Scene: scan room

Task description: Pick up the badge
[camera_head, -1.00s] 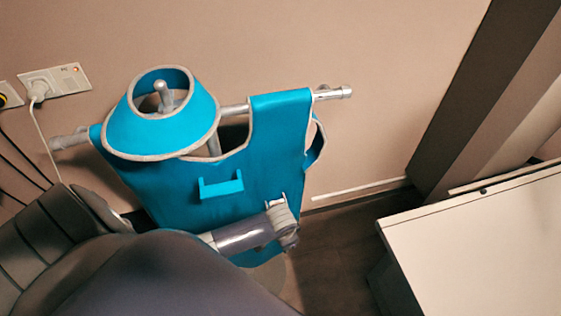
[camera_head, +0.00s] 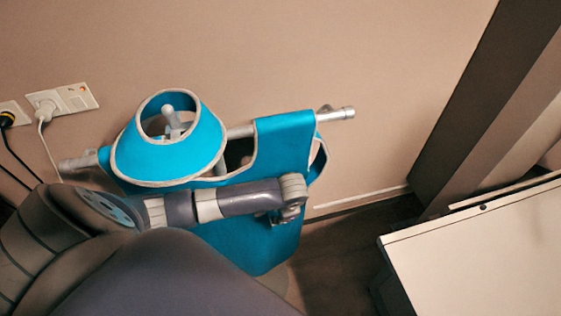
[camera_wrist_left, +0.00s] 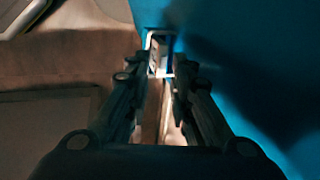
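The badge (camera_wrist_left: 161,52) shows in the left wrist view as a small white-framed tag against the edge of the blue apron (camera_wrist_left: 235,50). My left gripper (camera_wrist_left: 159,72) points at it, its two dark fingers spread to either side of the badge's lower part with a visible gap. I cannot tell whether they touch it. In the head view the apron (camera_head: 285,150) hangs on a grey rail and my left arm crosses in front of it. The wrist end sits over the apron's right part and hides the badge. My right gripper is not in view.
A blue thyroid collar (camera_head: 170,155) sits on the stand's post beside the apron. A pale tabletop (camera_head: 480,245) is at the lower right. Wall sockets (camera_head: 62,100) with cords are at the left. Dark floor lies between the apron and the table.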

